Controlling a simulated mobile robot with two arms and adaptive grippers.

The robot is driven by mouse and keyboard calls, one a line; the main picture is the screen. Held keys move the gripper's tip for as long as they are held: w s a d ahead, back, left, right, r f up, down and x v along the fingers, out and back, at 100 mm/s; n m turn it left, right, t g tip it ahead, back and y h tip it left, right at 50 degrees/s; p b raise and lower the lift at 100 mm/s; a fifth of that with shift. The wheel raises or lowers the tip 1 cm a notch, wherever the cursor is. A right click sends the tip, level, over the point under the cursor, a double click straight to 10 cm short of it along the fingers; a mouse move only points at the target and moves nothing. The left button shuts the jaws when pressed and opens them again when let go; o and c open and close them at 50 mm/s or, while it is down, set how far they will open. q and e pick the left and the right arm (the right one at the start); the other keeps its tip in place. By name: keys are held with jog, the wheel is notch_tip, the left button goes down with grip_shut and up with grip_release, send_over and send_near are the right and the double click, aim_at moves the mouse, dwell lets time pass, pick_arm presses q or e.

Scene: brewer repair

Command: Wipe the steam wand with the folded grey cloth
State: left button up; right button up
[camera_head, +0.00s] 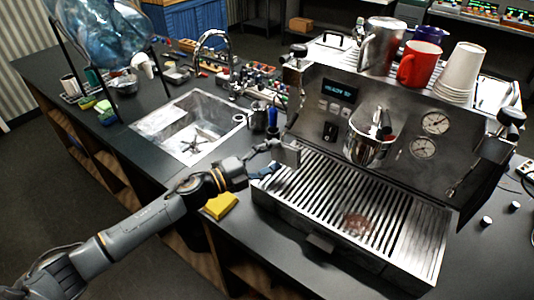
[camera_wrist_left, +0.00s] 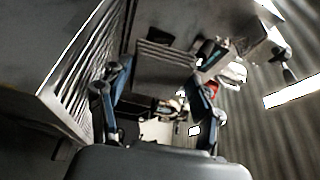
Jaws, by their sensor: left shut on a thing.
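My left gripper (camera_head: 272,147) is at the left front corner of the coffee machine (camera_head: 390,122), above the drip tray's left end. It is shut on a small grey block-like piece, which looks like the folded grey cloth (camera_head: 288,154). In the left wrist view the fingers (camera_wrist_left: 158,80) stand on either side of this grey ridged piece (camera_wrist_left: 165,66). A thin metal rod that looks like a steam wand (camera_head: 466,176) hangs at the machine's right side, well apart from the gripper. Any wand at the left side is not clear. My right gripper is not in view.
The slatted drip tray (camera_head: 350,212) fills the machine's front. A yellow cloth or sponge (camera_head: 221,205) lies at the counter edge below my left arm. A sink (camera_head: 190,125) is left. Cups and a red mug (camera_head: 418,64) stand on top of the machine.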

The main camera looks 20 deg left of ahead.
pick_arm(q)
jog(key=shift+w+a+f+b, duration=0.1)
jog(key=shift+w+a+b, duration=0.2)
jog(key=shift+a, duration=0.4)
jog(key=shift+w+a+b, duration=0.2)
jog(key=shift+w+a, duration=0.1)
jog(key=shift+a, duration=0.4)
jog(key=shift+w+a, duration=0.25)
jog(key=shift+a, duration=0.25)
jog(key=shift+s, duration=0.15)
jog(key=shift+s+a, duration=0.35)
jog(key=shift+s, duration=0.55)
jog(key=shift+s+a, duration=0.3)
jog(key=shift+s, duration=0.65)
jog(key=shift+s+a, duration=0.35)
jog(key=shift+s, duration=0.55)
jog(key=s, duration=0.1)
jog(key=s+a, duration=0.1)
jog(key=shift+s, duration=0.4)
